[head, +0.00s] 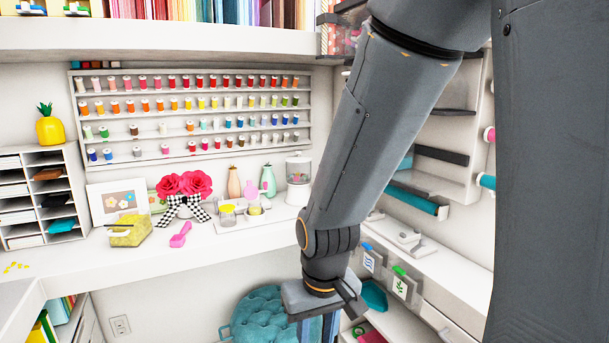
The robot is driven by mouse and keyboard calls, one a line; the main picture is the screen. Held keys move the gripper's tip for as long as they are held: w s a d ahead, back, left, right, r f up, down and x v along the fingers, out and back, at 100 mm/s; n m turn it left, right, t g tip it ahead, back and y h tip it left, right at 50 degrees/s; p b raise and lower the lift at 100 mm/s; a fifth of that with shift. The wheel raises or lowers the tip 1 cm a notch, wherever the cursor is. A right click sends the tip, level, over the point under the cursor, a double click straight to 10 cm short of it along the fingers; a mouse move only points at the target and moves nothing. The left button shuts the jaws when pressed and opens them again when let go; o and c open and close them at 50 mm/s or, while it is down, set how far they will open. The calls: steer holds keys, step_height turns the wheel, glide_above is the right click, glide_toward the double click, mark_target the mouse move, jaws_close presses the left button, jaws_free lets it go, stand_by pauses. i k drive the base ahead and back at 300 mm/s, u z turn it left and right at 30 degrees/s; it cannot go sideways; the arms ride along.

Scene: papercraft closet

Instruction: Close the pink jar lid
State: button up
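I cannot clearly make out a pink jar lid. A clear jar (298,169) with a pale top and some pink and green inside stands on the white counter, left of my forearm. A small pink bottle-like vessel (251,189) stands left of it; whether it has a lid is too small to tell. My gripper (316,330) points down at the bottom middle, in front of the counter and apart from these things. Its fingertips run to the frame's bottom edge, so its opening and anything between the fingers cannot be told.
The counter (90,262) also bears a pink tool (180,234), a yellow box (129,231), a tray with cups (228,212) and red flowers (184,184). A teal tufted stool (262,317) stands below. Shelves (440,183) line the right wall. The counter's front left is mostly clear.

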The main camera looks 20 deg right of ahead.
mark_target(250, 192)
steer(key=z, duration=0.2)
steer(key=i, duration=0.85)
